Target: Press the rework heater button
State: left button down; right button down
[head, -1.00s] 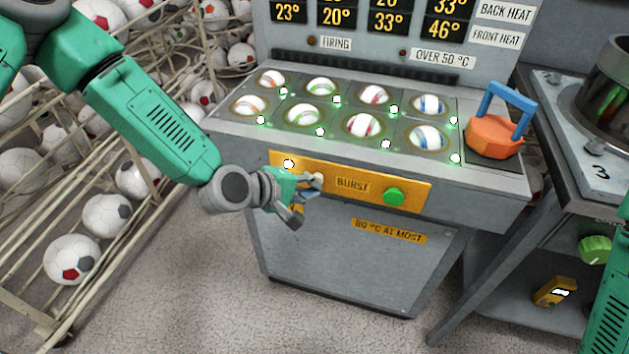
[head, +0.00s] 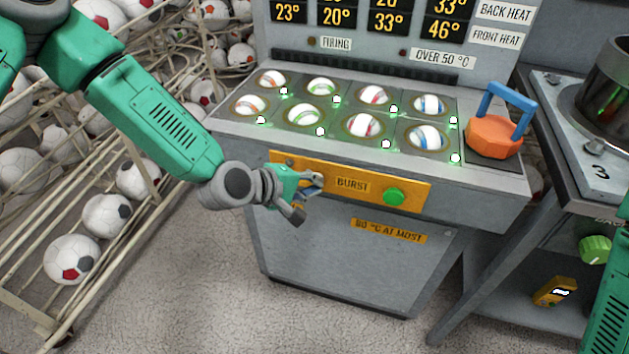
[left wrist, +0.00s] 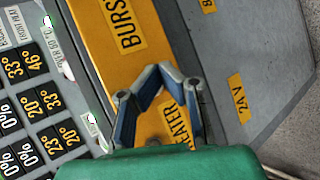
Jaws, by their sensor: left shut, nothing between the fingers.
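A yellow panel (head: 365,189) runs along the press's upper front edge. It carries a BURST label (head: 352,185) and a green button (head: 394,197) at its right. My left gripper (head: 316,181) is shut and empty at the panel's left part, left of BURST. In the left wrist view, the closed blue-padded fingers (left wrist: 158,76) lie over the panel between the BURST label (left wrist: 124,24) and a partly covered label ending in EATER (left wrist: 178,127). The heater button is hidden behind the fingers. I cannot tell whether they touch it. The right gripper is out of view.
Striped balls sit in lit cups on the press top (head: 345,108). An orange block with a blue handle (head: 495,136) stands at its right. A rack of footballs (head: 108,213) is at left, and a side table (head: 575,120) at right. The floor in front is clear.

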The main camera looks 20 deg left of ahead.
pick_arm(q)
jog(key=shift+s+r, duration=0.1)
jog(key=shift+s, duration=0.15)
jog(key=s+p, duration=0.1)
jog(key=s, duration=0.5)
jog(key=shift+a, duration=0.15)
dwell(0.3)
dwell(0.4)
jog(key=s+f+m+g+y, duration=0.1)
jog(key=s+f+m+g, duration=0.2)
jog(key=s+f, duration=0.35)
jog(key=s+a+f+m+g+y, duration=0.2)
jog(key=s+a+f+m+y, duration=0.1)
jog(key=s+a+m, duration=0.2)
jog(key=s+a+f+m+g+y, duration=0.2)
jog(key=s+a, duration=0.6)
jog(key=s, duration=0.5)
notch_tip(320, 180, down, 2)
jog(key=m+g, duration=0.1)
jog(key=m, duration=0.1)
jog(key=shift+s+a+m+g+y, duration=0.3)
jog(key=shift+a+m+y, duration=0.05)
jog(key=shift+m+y, duration=0.05)
